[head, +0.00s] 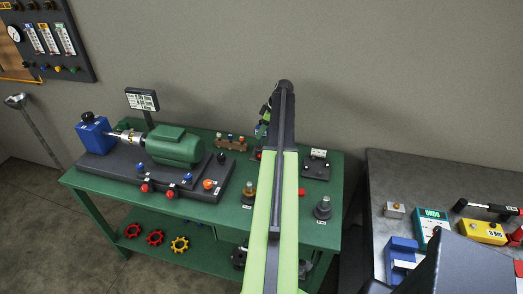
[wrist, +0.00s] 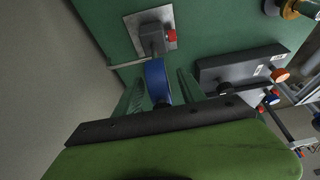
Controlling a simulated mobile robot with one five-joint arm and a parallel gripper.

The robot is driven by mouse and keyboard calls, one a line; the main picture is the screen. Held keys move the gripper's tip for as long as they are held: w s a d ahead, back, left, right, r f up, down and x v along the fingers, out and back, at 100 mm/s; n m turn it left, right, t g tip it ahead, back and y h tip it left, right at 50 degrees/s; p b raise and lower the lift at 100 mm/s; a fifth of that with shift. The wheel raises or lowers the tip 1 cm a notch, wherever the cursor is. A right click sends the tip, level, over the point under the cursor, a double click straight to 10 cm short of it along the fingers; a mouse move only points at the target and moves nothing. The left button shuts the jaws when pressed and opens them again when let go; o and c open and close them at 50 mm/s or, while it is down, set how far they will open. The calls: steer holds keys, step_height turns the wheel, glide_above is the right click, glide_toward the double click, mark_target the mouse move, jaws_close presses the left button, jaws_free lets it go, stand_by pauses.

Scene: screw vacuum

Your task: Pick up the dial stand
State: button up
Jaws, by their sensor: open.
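The dial stand shows in the wrist view as a grey block (wrist: 153,40) with a red knob on a square metal plate. A blue rounded part (wrist: 156,80), apparently its dial, stands between the fingers of my gripper (wrist: 158,88). My gripper is open, with one green finger on each side of the blue part. I cannot tell whether either finger touches it. In the head view my gripper (head: 263,130) is at the back of the green table, and my arm hides most of the stand.
The green table (head: 215,211) carries a pump with a green motor (head: 175,146) on the left and a small knobbed rack (head: 230,142) nearby. A brass-topped post (head: 249,192) and a grey post (head: 323,208) stand toward the front. A dark bench (head: 384,172) is at right.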

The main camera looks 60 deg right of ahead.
steer(key=shift+f, duration=0.15)
steer(key=shift+c, duration=0.5)
jaws_close()
stand_by(0.8)
